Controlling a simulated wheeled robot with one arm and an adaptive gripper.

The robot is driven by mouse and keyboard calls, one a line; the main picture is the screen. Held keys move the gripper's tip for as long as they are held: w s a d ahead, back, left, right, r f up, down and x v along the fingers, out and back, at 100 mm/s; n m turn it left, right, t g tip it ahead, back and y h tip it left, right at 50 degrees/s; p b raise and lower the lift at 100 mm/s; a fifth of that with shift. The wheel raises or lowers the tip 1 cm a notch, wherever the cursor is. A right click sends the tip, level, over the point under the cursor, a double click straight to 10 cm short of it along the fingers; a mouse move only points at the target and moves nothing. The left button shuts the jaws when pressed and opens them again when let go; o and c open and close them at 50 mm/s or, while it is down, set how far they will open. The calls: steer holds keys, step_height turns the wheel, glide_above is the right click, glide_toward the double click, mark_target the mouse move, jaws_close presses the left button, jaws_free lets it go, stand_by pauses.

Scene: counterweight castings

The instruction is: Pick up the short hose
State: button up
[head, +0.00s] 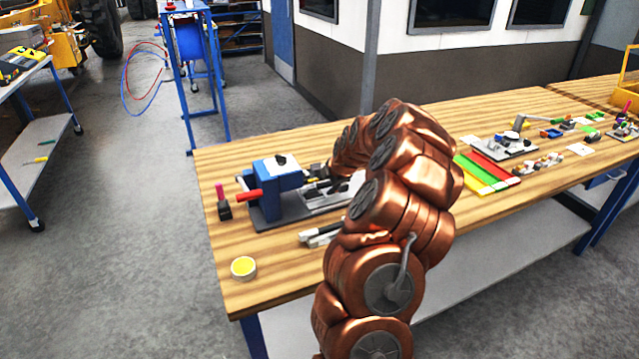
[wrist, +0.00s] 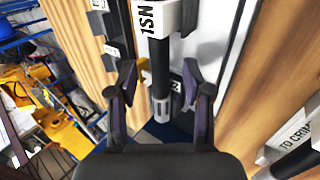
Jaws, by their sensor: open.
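A black hose (wrist: 159,50) with a bare metal end (wrist: 161,108) shows in the wrist view, running through a white holder marked with black letters. Its far end is out of the picture, so its full length cannot be told. My gripper (wrist: 158,84) is open, with one finger on each side of this hose and visible gaps between. In the head view my gripper (head: 319,173) is low over the bench beside the blue machine, partly hidden by my arm. A second black hose piece (wrist: 296,163) lies by another white holder (wrist: 292,133) at the wrist view's lower right.
The blue machine (head: 277,174) with a red handle (head: 249,197) stands close left of my gripper on the wooden bench (head: 285,272). A yellow-topped round tin (head: 243,267) is near the front edge. Coloured strips (head: 488,172) lie right of my arm.

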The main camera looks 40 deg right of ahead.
steer(key=shift+w+f, duration=0.25)
steer(key=shift+f, duration=0.15)
jaws_close()
